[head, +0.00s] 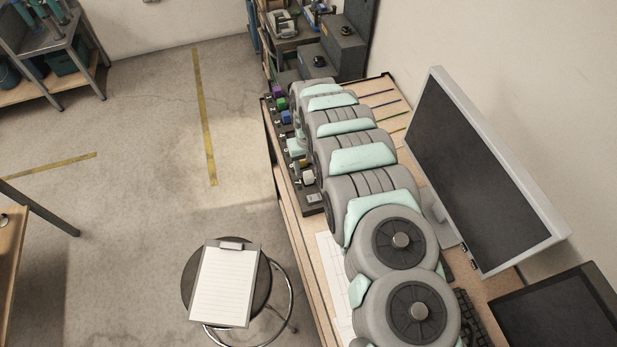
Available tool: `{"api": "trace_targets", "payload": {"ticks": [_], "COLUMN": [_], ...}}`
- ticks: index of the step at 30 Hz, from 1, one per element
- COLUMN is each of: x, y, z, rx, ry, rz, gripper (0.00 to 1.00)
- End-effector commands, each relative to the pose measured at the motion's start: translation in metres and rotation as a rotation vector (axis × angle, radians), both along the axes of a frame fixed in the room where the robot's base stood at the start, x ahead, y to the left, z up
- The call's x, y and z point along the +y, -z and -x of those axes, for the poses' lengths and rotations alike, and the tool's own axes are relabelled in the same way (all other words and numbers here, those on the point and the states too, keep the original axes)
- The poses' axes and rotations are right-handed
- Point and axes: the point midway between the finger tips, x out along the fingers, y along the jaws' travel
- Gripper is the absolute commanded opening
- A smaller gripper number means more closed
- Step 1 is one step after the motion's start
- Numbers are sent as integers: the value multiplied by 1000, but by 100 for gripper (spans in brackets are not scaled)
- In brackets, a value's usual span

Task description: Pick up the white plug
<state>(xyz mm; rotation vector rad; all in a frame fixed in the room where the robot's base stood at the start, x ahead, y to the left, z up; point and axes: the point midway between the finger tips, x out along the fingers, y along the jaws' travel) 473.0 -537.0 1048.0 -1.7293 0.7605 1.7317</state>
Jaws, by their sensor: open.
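A small white plug (308,178) sits on the dark strip along the left edge of the bench, near the strip's front end. My gripper (298,157) is at the far end of my arm, low over the same strip and a little beyond the white plug. It is open. My arm covers much of it, and its fingers are small and hard to make out. I see nothing held. Whether it touches any plug, I cannot tell.
Purple (278,91), green (281,104) and blue (286,117) plugs stand farther back on the dark strip (314,209). A monitor (480,170) stands right of my arm. A stool (190,283) with a clipboard (226,285) stands left of the bench.

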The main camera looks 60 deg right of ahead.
Motion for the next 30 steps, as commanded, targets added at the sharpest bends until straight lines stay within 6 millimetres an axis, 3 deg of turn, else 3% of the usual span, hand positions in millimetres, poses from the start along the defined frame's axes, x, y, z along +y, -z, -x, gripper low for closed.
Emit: {"api": "trace_targets", "payload": {"ticks": [20, 30], "x": [1, -1], "y": [49, 51], "z": [1, 0], "rx": [-1, -1], "ry": [0, -1], "rz": [-1, 3], "gripper": [53, 53]}}
